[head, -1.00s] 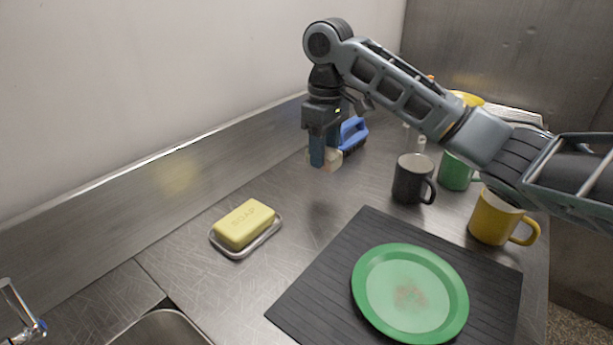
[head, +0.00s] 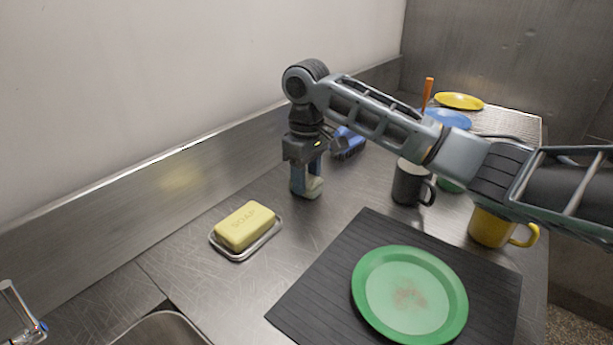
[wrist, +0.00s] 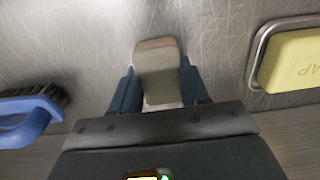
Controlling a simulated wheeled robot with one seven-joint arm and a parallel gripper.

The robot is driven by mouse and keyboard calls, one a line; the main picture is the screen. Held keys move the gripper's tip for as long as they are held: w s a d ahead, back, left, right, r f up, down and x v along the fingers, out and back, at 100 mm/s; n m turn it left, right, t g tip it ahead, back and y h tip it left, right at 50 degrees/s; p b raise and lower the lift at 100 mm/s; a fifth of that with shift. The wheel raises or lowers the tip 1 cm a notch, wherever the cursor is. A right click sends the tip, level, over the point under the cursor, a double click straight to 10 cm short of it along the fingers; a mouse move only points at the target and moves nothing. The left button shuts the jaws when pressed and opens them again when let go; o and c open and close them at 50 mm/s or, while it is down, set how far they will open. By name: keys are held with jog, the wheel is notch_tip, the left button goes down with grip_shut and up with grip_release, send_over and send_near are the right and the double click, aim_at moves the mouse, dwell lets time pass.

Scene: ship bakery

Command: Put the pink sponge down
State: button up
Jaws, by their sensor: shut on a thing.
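My gripper (head: 306,190) is shut on the sponge (head: 315,187), which looks pale beige in this light. In the wrist view the sponge (wrist: 157,75) sits between the two dark blue fingers and sticks out past their tips. In the head view the fingers point straight down and hold it low at the steel counter (head: 235,290). I cannot tell whether its underside touches the metal. The fingers partly hide it in the head view.
Yellow soap (head: 245,225) on a metal dish (head: 237,256) lies left of my gripper. A blue brush (head: 348,142) lies behind, a dark mug (head: 410,184) to the right. A green plate (head: 410,330) rests on a black mat (head: 300,310). A yellow mug (head: 490,229) stands farther right.

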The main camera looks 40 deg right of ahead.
aim_at(307, 179)
jog(key=o, duration=0.9)
jog(key=shift+f, duration=0.1)
jog(key=shift+o, duration=0.2)
notch_tip(307, 179, up, 12)
jog(key=shift+p, duration=0.3)
jog(key=shift+s, duration=0.1)
